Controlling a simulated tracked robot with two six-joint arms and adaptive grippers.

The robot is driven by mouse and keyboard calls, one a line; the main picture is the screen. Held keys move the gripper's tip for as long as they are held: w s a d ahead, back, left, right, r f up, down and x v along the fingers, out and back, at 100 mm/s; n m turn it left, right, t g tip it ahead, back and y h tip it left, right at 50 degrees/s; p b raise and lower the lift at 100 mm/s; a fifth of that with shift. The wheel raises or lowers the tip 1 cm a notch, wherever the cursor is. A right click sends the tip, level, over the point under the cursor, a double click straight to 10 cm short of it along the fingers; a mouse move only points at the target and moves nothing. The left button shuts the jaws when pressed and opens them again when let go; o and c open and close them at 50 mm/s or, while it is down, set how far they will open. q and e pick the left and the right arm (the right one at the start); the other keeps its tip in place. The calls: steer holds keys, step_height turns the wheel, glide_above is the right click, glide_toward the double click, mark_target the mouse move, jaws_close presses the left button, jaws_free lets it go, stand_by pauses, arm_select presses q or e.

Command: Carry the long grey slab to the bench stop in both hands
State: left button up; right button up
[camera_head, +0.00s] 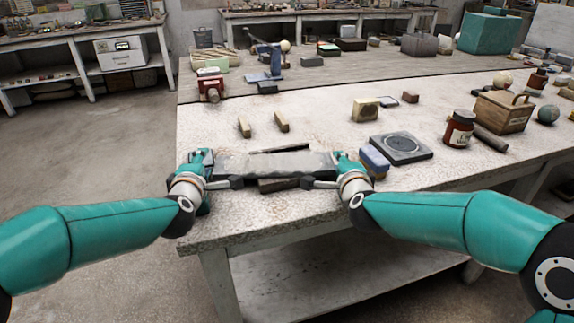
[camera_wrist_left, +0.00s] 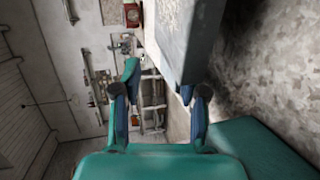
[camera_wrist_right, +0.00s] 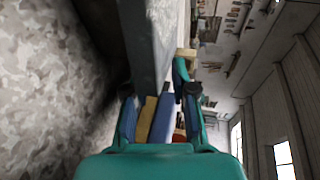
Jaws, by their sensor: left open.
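The long grey slab (camera_head: 272,163) lies level across the front of the bench, with a brown block (camera_head: 277,185) partly visible beneath it. My left gripper (camera_head: 212,170) is at the slab's left end. Its fingers are apart, and in the left wrist view the slab (camera_wrist_left: 188,40) reaches in near the right finger. My right gripper (camera_head: 332,170) is at the slab's right end. Its fingers look apart, with the slab (camera_wrist_right: 143,45) near the left finger in the right wrist view. Two small tan wooden pieces (camera_head: 281,122) stand behind the slab; I cannot tell whether they are the bench stop.
A dark strip (camera_head: 280,149) lies just behind the slab. A blue block (camera_head: 375,159) and a dark square plate (camera_head: 401,148) are close right of my right gripper. A yellowish block (camera_head: 366,110) stands further back. The bench (camera_head: 215,125) is clear left of the tan pieces.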

arm_select(q)
steer(key=shift+s+a+f, duration=0.1)
steer(key=shift+a+f, duration=0.15)
steer(key=shift+f, duration=0.75)
arm_select(e)
steer(key=o, duration=0.4)
steer(key=shift+f, duration=0.1)
arm_select(q)
steer(key=shift+s, duration=0.1)
steer(key=shift+s+r, duration=0.2)
steer(key=shift+s, duration=0.25)
arm_select(e)
steer(key=shift+w+f, duration=0.15)
steer(key=shift+w, duration=0.05)
arm_select(q)
steer(key=v, duration=0.3)
steer(key=r+v, duration=0.1)
steer(key=v, duration=0.3)
steer(key=shift+w+r, duration=0.15)
steer(key=shift+w, duration=0.05)
arm_select(e)
steer(key=shift+s+a, duration=0.1)
steer(key=shift+s, duration=0.05)
arm_select(q)
steer(key=shift+r, duration=0.2)
arm_select(e)
steer(key=shift+v, duration=3.9)
steer(key=shift+r, duration=0.2)
